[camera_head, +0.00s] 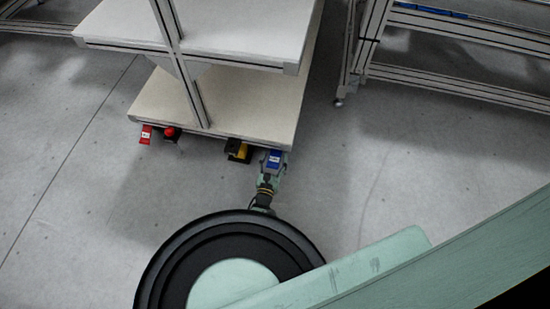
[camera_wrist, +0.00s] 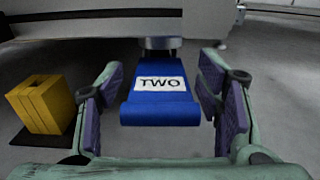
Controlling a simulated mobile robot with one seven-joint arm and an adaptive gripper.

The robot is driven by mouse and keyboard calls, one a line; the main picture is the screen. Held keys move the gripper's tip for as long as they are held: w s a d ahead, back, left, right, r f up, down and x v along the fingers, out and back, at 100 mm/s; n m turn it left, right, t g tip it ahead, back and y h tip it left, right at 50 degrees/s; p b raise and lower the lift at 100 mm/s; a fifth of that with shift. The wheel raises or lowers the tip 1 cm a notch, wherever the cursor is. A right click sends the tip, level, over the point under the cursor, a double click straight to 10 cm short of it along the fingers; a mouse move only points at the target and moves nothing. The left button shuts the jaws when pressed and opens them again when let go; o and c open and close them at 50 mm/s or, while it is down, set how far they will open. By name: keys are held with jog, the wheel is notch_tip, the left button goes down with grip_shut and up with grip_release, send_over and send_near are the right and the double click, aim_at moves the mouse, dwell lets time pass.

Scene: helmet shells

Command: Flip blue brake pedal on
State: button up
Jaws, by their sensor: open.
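The blue brake pedal (camera_wrist: 161,100) carries a white label reading "TWO" and sits in the middle of the wrist view, below a grey shelf edge. My gripper (camera_wrist: 160,108) is open, with one purple-padded finger on each side of the pedal and a visible gap on both sides. In the head view the blue pedal (camera_head: 274,158) is at the front right edge of the lower shelf. My gripper (camera_head: 272,168) is right in front of it there. The pedal's hinge end is partly hidden under the shelf.
A yellow block on a black base (camera_wrist: 42,105) stands left of my gripper. A red pedal (camera_head: 146,134) and a red button (camera_head: 170,132) are further left along the shelf (camera_head: 215,125). Another metal frame (camera_head: 440,80) stands at the right. The grey floor in front is clear.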

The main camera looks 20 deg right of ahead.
jog(key=shift+c, duration=0.2)
grip_shut()
dwell(0.5)
jog(key=shift+d, duration=0.1)
